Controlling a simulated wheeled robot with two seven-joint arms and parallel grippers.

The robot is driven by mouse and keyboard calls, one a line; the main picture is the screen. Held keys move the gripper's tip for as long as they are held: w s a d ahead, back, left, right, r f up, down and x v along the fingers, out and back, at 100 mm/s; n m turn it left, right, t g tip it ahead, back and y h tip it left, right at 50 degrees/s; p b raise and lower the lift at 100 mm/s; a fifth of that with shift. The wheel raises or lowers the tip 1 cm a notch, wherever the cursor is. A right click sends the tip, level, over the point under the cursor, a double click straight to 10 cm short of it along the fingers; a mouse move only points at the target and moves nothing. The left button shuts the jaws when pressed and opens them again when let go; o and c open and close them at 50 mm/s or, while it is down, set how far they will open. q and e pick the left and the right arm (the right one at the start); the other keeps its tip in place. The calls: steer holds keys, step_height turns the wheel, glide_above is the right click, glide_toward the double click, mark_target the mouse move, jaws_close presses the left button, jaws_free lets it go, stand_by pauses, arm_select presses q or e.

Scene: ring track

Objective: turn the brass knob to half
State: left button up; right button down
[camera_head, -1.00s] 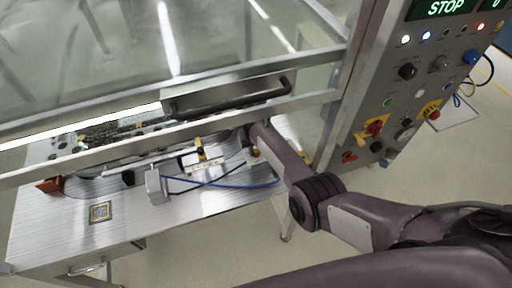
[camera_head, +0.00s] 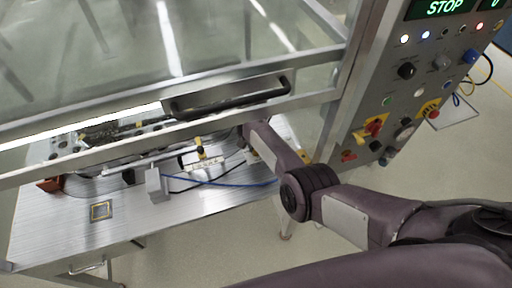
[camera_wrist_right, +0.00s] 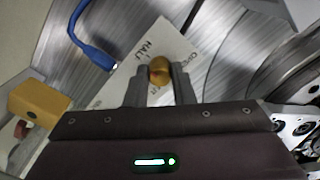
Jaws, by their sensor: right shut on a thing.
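In the right wrist view, the brass knob (camera_wrist_right: 159,68) is a small rounded golden piece. It sits between the two fingers of my right gripper (camera_wrist_right: 161,77), which are shut on it. A pale label plate (camera_wrist_right: 120,86) lies under it. The word HALF stands just above the knob, and part of OPEN shows to its right; other lettering is hidden by the fingers. In the head view my right arm reaches under the metal frame, and I cannot make out its fingertips or the knob there. My left gripper is not in view.
A metal frame bar with a black handle (camera_head: 230,98) crosses above the work table (camera_head: 60,232). A blue cable (camera_wrist_right: 90,42) and a yellow block (camera_wrist_right: 40,104) are close to my right gripper. A control panel (camera_head: 410,105) reading STOP stands at right.

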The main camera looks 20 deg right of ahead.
stand_by(0.3)
steer(key=c, duration=1.2)
jaws_free()
steer(key=shift+c, duration=0.2)
